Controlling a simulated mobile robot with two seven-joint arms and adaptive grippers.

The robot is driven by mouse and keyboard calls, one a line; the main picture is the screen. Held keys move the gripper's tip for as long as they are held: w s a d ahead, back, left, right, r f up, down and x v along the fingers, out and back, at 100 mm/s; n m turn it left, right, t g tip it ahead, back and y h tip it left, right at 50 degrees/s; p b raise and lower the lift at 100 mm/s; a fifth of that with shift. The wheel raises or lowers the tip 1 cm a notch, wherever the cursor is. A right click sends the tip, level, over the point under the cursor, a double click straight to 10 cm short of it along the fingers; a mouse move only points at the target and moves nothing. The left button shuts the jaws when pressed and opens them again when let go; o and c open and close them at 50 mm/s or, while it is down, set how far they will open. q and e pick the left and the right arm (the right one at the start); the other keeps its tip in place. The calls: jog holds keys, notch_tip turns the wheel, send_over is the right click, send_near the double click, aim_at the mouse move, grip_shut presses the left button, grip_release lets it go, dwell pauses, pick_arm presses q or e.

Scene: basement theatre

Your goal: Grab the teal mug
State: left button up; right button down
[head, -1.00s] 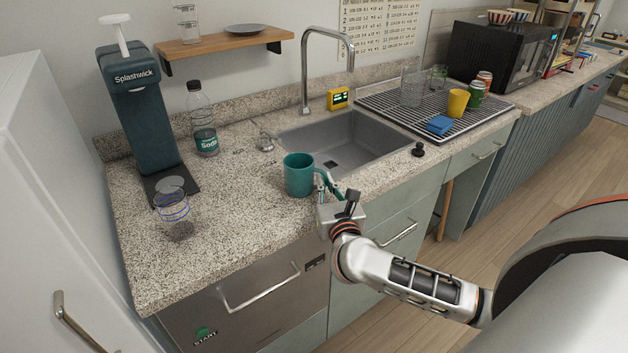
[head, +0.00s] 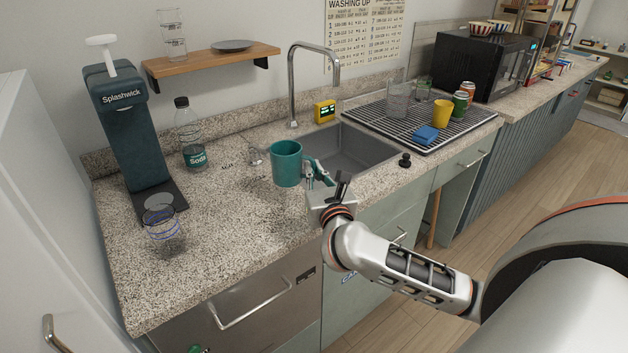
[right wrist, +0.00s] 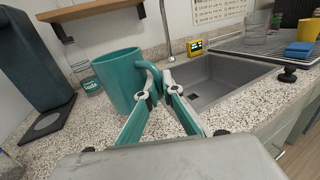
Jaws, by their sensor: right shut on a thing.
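The teal mug (head: 286,163) is upright and appears held a little above the speckled counter, in front of the sink's left corner. My right gripper (head: 312,177) is shut on its handle, at the mug's right side. In the right wrist view the teal mug (right wrist: 121,79) stands upright left of the fingers, and the fingertips of my right gripper (right wrist: 157,90) close on the handle. My left gripper is in neither view.
The sink (head: 350,150) lies behind and right of the mug. A soda bottle (head: 189,135), a dispenser (head: 128,130) and a clear glass (head: 163,232) stand left. A drying rack (head: 400,122) holds cups, cans and a blue sponge (head: 425,134). A black stopper (head: 405,160) sits near the counter edge.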

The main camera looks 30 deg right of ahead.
jog(key=shift+r+p, duration=0.75)
jog(key=shift+r, duration=5.25)
